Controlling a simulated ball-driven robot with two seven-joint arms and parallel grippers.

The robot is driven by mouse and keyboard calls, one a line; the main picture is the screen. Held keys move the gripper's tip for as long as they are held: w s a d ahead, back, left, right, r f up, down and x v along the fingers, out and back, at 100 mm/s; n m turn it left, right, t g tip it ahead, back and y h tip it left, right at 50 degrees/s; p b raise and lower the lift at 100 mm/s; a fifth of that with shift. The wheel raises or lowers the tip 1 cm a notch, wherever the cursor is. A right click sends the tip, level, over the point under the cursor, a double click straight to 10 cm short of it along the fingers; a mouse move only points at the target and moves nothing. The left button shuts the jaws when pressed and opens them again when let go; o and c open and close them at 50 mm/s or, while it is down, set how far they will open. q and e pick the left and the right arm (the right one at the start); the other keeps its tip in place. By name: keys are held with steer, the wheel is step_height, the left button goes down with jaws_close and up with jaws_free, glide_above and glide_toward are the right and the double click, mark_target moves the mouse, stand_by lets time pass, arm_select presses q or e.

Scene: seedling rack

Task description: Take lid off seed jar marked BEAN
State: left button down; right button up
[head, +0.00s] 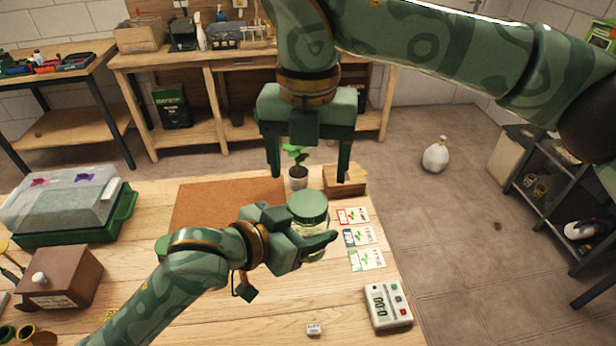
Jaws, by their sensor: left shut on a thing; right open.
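A glass jar (313,226) with a green lid (307,206) stands on the wooden table, right of the cork mat. Its label is hidden, so I cannot read whether it says BEAN. My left gripper (325,246) is shut on the jar's body, below the lid, and covers much of its front. The lid sits on top of the jar. My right gripper (308,175) is open and empty, pointing down above and behind the lid, its two fingers spread apart.
A potted seedling (298,178) and a wooden box (345,181) stand behind the jar. Seed packets (359,237) and a timer (387,306) lie to the right. A cork mat (215,206) and brown box (62,276) are left. The front table area is mostly clear.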

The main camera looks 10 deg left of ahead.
mark_target(308, 203)
steer(key=shift+r+m, duration=0.6)
steer(key=shift+r, duration=0.1)
step_height(308, 203, down, 8)
steer(key=shift+r, duration=0.1)
steer(key=c, duration=1)
steer(key=n, duration=0.3)
steer(key=o, duration=1.1)
steer(key=shift+c, duration=0.2)
steer(key=shift+r, duration=0.1)
